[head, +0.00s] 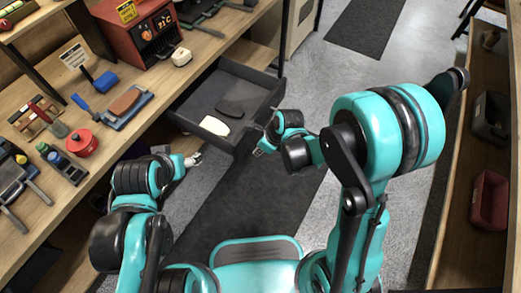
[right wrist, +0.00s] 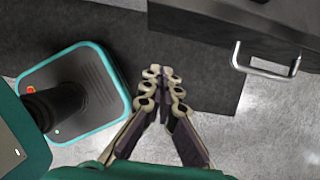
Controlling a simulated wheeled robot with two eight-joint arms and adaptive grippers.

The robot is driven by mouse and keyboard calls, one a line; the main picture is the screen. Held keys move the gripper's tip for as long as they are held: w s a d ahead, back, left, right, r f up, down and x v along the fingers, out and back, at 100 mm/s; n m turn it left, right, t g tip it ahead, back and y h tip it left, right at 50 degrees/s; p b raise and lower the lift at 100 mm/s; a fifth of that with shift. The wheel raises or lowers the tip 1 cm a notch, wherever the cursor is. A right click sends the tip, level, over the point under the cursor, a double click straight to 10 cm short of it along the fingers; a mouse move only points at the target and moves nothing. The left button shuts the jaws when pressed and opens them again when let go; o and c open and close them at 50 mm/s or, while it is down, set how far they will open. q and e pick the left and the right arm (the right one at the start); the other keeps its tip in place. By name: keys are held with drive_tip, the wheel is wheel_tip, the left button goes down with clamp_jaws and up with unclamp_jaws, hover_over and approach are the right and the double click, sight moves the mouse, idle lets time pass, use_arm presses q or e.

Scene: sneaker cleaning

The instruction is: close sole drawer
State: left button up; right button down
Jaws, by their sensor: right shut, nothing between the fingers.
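The sole drawer (head: 190,101) is pulled out from under the workbench in the head view. It holds a white sole (head: 214,126) and a dark sole (head: 230,108). My right gripper (head: 260,151) is by the drawer's outer front side, partly hidden by my arm. In the right wrist view its fingers (right wrist: 163,80) are together and empty. The dark drawer front (right wrist: 225,24) and its metal handle (right wrist: 262,71) lie up and right of the fingertips, apart from them. My left gripper (head: 195,159) is low near the bench edge, left of the drawer; its fingers are too small to read.
The workbench (head: 141,131) carries a red machine (head: 140,35), a blue brush (head: 106,81), a red pot (head: 82,143) and other tools. A shelf with a red bin (head: 490,200) stands at the right. The floor with a dark mat (head: 245,195) is clear before the drawer.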

drive_tip(key=w+a+f+b, duration=0.1)
drive_tip(key=a+f, duration=0.1)
drive_tip(key=w+a+f+b, duration=0.1)
drive_tip(key=w+a+f, duration=0.1)
drive_tip(key=shift+w+a, duration=0.15)
drive_tip(key=shift+a, duration=0.1)
